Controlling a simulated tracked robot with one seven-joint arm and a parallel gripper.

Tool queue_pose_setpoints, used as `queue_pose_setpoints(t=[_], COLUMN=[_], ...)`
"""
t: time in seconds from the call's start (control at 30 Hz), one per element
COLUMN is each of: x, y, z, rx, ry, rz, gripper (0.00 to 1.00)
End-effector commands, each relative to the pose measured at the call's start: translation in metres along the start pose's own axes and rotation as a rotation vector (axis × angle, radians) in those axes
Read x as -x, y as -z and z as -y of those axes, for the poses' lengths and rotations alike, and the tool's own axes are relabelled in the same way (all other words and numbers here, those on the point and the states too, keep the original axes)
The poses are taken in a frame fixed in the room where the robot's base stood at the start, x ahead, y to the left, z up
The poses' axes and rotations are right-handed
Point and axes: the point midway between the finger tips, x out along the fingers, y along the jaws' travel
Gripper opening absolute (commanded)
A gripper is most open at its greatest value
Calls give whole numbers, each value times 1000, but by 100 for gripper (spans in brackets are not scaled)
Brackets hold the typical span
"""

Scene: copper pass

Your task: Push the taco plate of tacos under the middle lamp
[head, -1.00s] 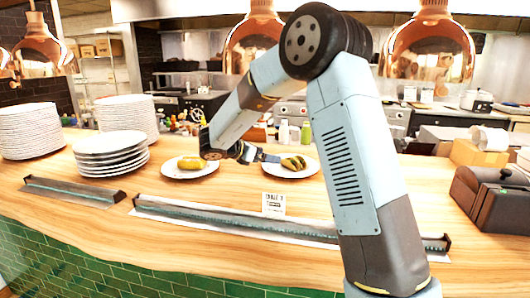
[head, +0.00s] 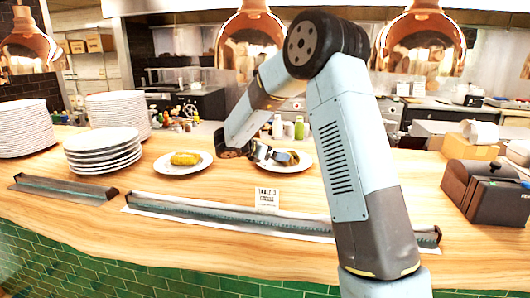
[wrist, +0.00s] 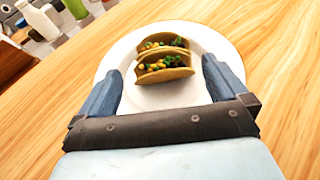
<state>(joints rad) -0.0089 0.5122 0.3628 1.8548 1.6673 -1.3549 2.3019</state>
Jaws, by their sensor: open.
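The taco plate (head: 303,168), round and white, is on the wooden counter, right of centre and partly behind my arm. Two filled tacos (wrist: 165,72) lie side by side on it in the wrist view. My gripper (wrist: 162,75) is open, its blue-grey fingers spread over the near part of the plate (wrist: 225,48), with the tacos beyond and between the tips. Whether the fingers touch the plate is unclear. In the head view my gripper (head: 268,154) is at the plate's left side. The middle copper lamp (head: 248,40) hangs above and left of the plate.
Another white plate (head: 170,170) with yellow food stands to the left. White plate stacks (head: 103,160) fill the counter's left. A ticket (head: 267,198) and a long dark rail (head: 220,215) are in front. Bottles (head: 298,128) stand behind.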

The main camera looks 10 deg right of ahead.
Motion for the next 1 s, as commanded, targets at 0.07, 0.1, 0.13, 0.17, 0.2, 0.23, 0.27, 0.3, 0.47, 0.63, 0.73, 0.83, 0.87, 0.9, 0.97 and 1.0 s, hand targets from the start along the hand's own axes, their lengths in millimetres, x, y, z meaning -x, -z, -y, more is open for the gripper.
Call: queue_pose_setpoints(t=[0.07, 0.1, 0.13, 0.17, 0.2, 0.23, 0.27, 0.3, 0.47, 0.63, 0.73, 0.83, 0.87, 0.9, 0.97, 1.0], x=[-14, -20, -25, -30, -35, -39, -42, -46, -58, -62, -62, -62, -62, -62, -62, -62], y=[0, 0, 0, 0, 0, 0, 0, 0, 0, 0, 0, 0, 0, 0, 0, 0], z=[1, 0, 0, 0, 1, 1, 0, 0, 0, 0, 0, 0, 0, 0, 0, 0], rx=[0, 0, 0, 1, 1, 1, 0, 0, 0, 0, 0, 0, 0, 0, 0, 0], ry=[3, 2, 2, 2, 3, 2, 2, 1, 0, -1, -1, -1, -1, -1, -1, -1], rz=[-1, -2, -1, -1, -1, -1, -1, -1, -1, -1, -1, -1, -1, -1, -1, -1], gripper=[100, 100, 100, 100, 100, 100, 100, 100, 100, 100, 100, 100, 100, 96, 90, 87])
